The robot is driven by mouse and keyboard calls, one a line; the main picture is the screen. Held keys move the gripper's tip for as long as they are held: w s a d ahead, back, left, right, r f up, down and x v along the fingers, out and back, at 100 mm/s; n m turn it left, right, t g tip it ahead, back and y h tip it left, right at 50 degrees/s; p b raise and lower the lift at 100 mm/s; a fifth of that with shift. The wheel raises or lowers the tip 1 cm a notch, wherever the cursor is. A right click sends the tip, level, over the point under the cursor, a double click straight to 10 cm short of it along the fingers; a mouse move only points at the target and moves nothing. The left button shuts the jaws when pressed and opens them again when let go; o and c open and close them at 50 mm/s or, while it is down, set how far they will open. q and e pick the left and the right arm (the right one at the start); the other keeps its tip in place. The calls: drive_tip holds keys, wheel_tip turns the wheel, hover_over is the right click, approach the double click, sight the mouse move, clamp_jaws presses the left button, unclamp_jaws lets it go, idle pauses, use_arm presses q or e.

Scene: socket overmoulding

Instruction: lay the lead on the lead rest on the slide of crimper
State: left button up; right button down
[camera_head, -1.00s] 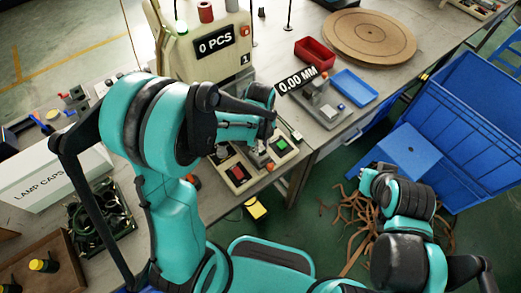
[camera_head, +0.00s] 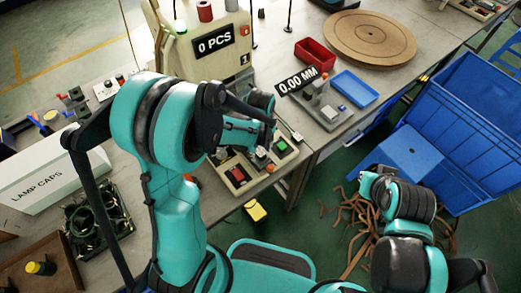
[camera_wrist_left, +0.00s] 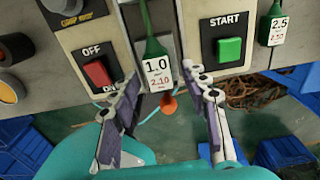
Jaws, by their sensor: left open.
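The crimper (camera_head: 190,52) is the cream machine with a "0 PCS" display at the top centre of the head view. My left gripper (camera_wrist_left: 166,100) is open, its fingers spread in front of the control panel. Its fingertips are mostly hidden by my own wrist in the head view. Between the fingers hangs a tag (camera_wrist_left: 158,73) marked "1.0 / 2.10" under a dark green part. A thin pale blue line, perhaps the lead (camera_wrist_left: 148,116), curves below the tag; I cannot tell whether it touches a finger. I cannot pick out the slide or the lead rest.
A red OFF button (camera_wrist_left: 96,73) and a green START button (camera_wrist_left: 229,49) flank the gripper. A red bin (camera_head: 315,52), a blue tray (camera_head: 354,88) and a round brown board (camera_head: 369,38) stand farther right. A lamp caps box (camera_head: 40,180) is at left.

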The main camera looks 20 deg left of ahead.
use_arm(q)
wheel_tip(320, 180, up, 11)
drive_tip(key=p, duration=0.4)
drive_tip(key=s+a+r+n+t, duration=0.2)
drive_tip(key=s+r+n, duration=0.3)
drive_tip(key=n, duration=0.7)
drive_tip(key=s+a+r+n+t, duration=0.2)
drive_tip(key=s+r+n+t, duration=0.2)
drive_tip(key=n, duration=0.9)
drive_tip(key=shift+s+a+r+n+t, duration=0.3)
drive_tip(key=shift+s+a+r+t, duration=0.1)
drive_tip(key=shift+s+t, duration=0.25)
wheel_tip(320, 180, down, 5)
drive_tip(key=b, duration=0.5)
drive_tip(key=shift+r, duration=0.2)
